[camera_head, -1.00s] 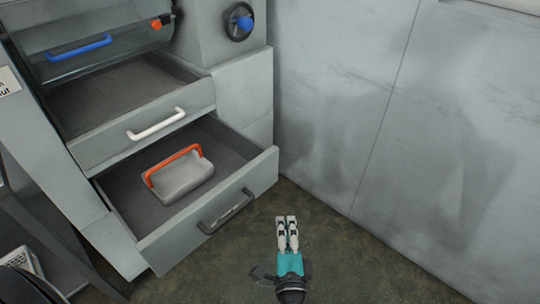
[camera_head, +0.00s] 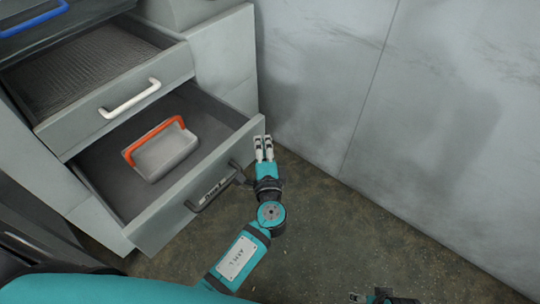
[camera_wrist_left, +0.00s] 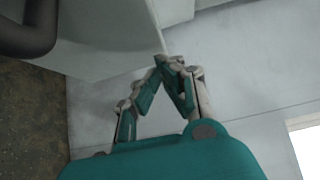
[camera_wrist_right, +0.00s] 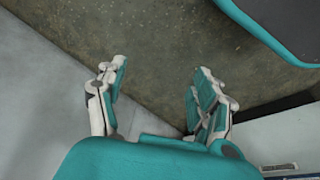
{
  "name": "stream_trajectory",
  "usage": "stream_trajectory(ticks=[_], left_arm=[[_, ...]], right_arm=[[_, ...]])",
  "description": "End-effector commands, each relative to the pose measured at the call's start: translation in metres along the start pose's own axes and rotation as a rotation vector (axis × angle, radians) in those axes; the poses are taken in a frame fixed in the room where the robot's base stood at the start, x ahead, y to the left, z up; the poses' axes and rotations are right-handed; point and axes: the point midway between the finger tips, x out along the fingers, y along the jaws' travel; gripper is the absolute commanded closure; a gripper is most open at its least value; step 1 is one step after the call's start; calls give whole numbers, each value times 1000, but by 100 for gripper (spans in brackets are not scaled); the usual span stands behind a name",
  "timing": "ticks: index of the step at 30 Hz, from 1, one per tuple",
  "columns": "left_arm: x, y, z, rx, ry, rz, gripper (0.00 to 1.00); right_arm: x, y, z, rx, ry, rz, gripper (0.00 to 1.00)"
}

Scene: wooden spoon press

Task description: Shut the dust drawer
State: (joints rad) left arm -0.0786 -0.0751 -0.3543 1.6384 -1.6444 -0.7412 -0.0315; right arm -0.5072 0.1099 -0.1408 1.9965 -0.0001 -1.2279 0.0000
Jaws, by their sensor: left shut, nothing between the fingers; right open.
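The lower drawer (camera_head: 168,228) stands pulled out. Its front has a dark handle (camera_head: 212,190) with small lettering I cannot read for sure. An upper drawer (camera_head: 112,108) with a white handle also stands open. My left gripper (camera_head: 263,140) is shut and empty at the right end of the lower drawer's front. In the left wrist view its fingertips (camera_wrist_left: 172,62) meet close to a pale panel edge; I cannot tell whether they touch it. My right gripper (camera_wrist_right: 158,82) is open and empty over the floor; only a bit shows at the head view's bottom edge.
A grey bin with an orange handle (camera_head: 165,152) sits inside the lower drawer. A grey wall (camera_head: 400,110) bounds the right side. The brown floor (camera_head: 340,225) between the drawers and the wall is mostly clear. A blue handle (camera_head: 35,18) shows at the top left.

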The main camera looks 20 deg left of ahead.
Motion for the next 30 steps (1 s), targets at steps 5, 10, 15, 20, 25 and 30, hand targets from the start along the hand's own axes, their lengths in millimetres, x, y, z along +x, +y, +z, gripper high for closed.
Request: stream_trajectory(ticks=[5, 10, 15, 20, 25, 30], left_arm=[[11, -1, 11, 0, 2, -1, 100], [14, 0, 14, -1, 2, -1, 100], [14, 0, 14, -1, 2, -1, 100], [15, 0, 15, 0, 1, -1, 100], [25, -1, 25, 2, -1, -4, 100], [46, -1, 47, 3, -3, -6, 100]], right_arm=[[6, -1, 2, -1, -2, -1, 31], [8, -1, 3, -1, -4, -1, 31], [8, -1, 3, -1, -4, -1, 31], [9, -1, 3, -1, -5, -1, 31], [8, -1, 3, -1, -6, -1, 31], [-3, 0, -3, 1, 6, -1, 31]])
